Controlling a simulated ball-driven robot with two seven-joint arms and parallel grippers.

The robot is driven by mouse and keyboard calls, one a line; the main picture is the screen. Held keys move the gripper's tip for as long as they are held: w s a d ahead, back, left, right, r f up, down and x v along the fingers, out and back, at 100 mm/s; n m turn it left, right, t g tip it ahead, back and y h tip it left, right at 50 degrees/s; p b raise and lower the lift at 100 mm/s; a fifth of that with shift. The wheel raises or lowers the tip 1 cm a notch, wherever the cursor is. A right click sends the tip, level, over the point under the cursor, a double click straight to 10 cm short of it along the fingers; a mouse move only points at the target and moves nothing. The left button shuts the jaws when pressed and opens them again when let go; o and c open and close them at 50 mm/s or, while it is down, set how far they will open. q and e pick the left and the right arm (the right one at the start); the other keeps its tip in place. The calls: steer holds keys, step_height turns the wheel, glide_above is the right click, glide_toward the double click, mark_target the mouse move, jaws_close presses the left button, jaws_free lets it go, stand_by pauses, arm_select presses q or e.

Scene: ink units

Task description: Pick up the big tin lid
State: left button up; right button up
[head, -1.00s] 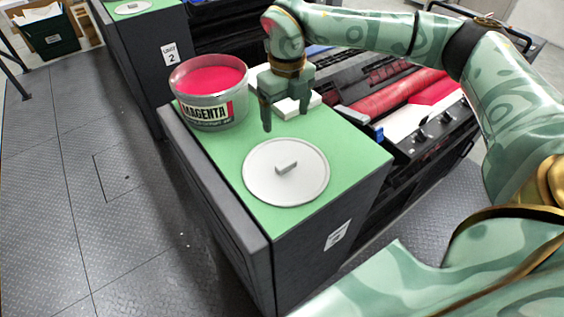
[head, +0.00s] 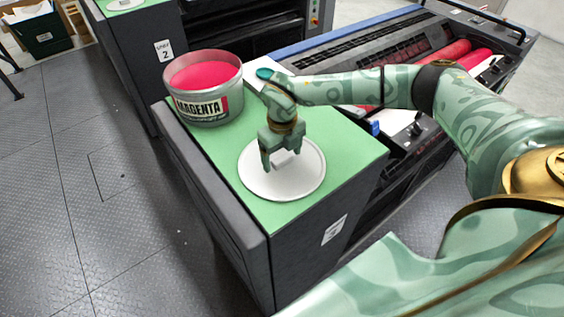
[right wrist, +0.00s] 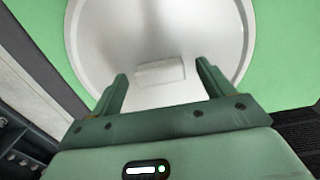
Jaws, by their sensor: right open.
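The big tin lid (head: 262,184) is a round white disc with a raised rim. It lies flat on the green top (head: 322,181) of the cabinet, and a small block-like handle stands at its middle. My right gripper (head: 277,166) is over the lid, pointing down at the handle. In the right wrist view the lid (right wrist: 205,28) fills the upper middle. There the open fingers (right wrist: 160,82) stand apart, with the handle (right wrist: 160,73) lying between and just beyond their tips. The fingers look clear of the handle. My left gripper is not in view.
An open tin marked MAGENTA (head: 206,90) with pink ink stands behind the lid, at the back left of the green top. A press with red rollers (head: 443,54) lies to the right.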

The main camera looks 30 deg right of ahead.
steer(key=c, duration=1.1)
